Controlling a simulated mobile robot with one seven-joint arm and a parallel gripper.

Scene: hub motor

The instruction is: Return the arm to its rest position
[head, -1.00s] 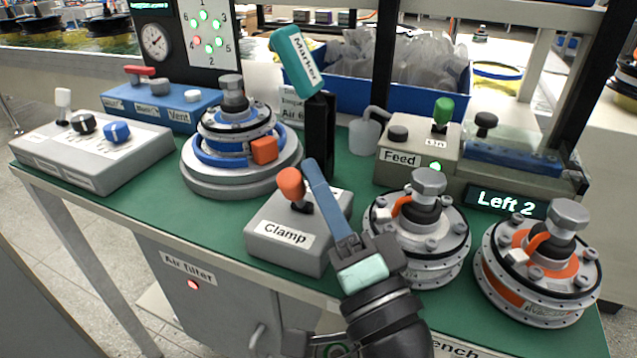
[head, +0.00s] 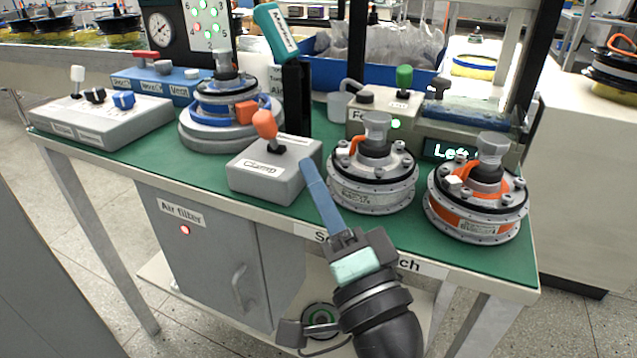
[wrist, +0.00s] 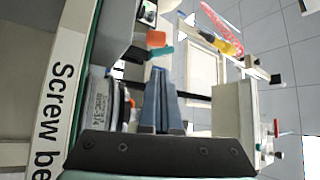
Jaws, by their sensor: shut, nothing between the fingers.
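My gripper (head: 308,170) shows in the head view at the front edge of the green-topped bench (head: 150,150). Its blue fingers are together with nothing between them, and they also show in the wrist view (wrist: 160,75). The fingertips are just right of the Clamp box (head: 268,180) with its orange lever (head: 265,125), and left of a grey hub motor (head: 372,185). My wrist hangs in front of the bench edge. I cannot tell whether the fingers touch the Clamp box.
An orange-banded hub motor (head: 480,205) stands at the bench's right end. A blue-banded one (head: 222,105) sits on a round base behind the Clamp box. The floor (head: 90,260) in front is clear.

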